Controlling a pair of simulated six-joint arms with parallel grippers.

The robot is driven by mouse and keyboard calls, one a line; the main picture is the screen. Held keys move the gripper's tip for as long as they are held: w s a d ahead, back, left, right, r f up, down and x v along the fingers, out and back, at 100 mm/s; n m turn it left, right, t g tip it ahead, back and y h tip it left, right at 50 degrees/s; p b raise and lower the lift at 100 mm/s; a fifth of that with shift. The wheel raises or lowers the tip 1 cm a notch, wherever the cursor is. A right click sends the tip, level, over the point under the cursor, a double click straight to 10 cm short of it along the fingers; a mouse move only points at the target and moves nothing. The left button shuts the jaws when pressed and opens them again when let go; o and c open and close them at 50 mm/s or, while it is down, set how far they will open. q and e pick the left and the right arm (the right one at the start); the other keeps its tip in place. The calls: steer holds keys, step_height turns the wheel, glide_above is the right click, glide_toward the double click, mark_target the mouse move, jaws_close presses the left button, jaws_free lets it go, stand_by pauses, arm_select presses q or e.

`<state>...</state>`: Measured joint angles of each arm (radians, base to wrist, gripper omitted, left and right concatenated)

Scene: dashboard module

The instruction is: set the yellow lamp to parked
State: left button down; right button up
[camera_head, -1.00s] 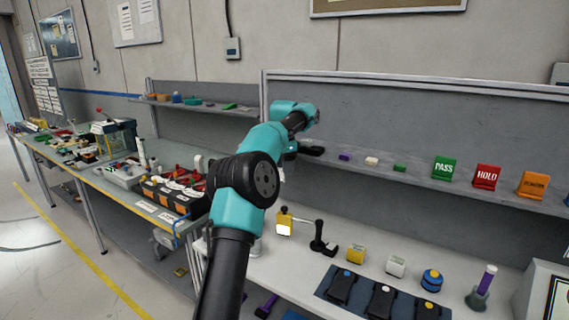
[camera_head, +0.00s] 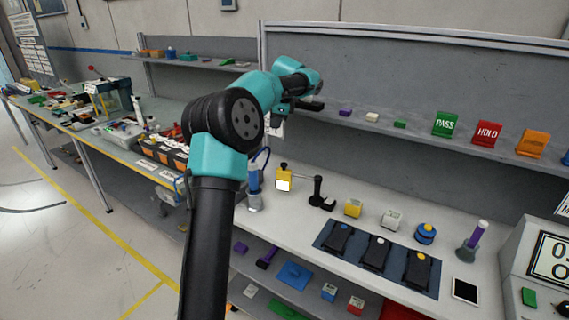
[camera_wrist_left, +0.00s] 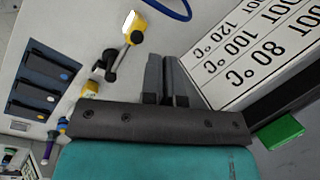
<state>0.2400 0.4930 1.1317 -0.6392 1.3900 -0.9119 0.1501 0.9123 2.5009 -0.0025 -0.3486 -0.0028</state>
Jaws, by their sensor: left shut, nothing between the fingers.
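The yellow lamp (camera_head: 284,180) has a bright white square face and a dark knob on top. A thin rod joins it to a black stand (camera_head: 320,195) on the white bench, to its right. The lamp also shows at the top of the left wrist view (camera_wrist_left: 135,28). My left gripper (camera_head: 314,105) is up near the back shelf's edge, above and apart from the lamp. In the left wrist view its fingers (camera_wrist_left: 166,72) are together and empty. My right gripper is in neither view.
Yellow and white small blocks, a dark mat (camera_head: 345,262) with several black switches, and a blue round knob (camera_head: 426,233) stand right of the lamp. A temperature sign (camera_wrist_left: 245,45) is close beside my fingers in the wrist view. The shelf carries small blocks and PASS and HOLD signs.

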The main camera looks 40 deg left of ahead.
arm_select(q)
steer(key=s+d+f+m+t+y, duration=0.1)
steer(key=s+d+f+m+t, duration=0.1)
steer(key=d+m, duration=0.4)
steer(key=s+d+f+m+t+y, duration=0.1)
steer(key=s+d+f+m+t, duration=0.2)
steer(key=m, duration=0.9)
steer(key=s+d+f, duration=0.2)
steer(key=d, duration=0.1)
steer(key=shift+s+f, duration=0.2)
glide_toward(284, 169)
step_height(284, 169, down, 4)
steer(key=shift+w+a+f, duration=0.25)
steer(key=shift+w+a, duration=0.35)
steer(key=shift+a, duration=0.05)
steer(key=shift+w+a+f, duration=0.1)
steer(key=shift+w+a, duration=0.35)
steer(key=shift+a, duration=0.05)
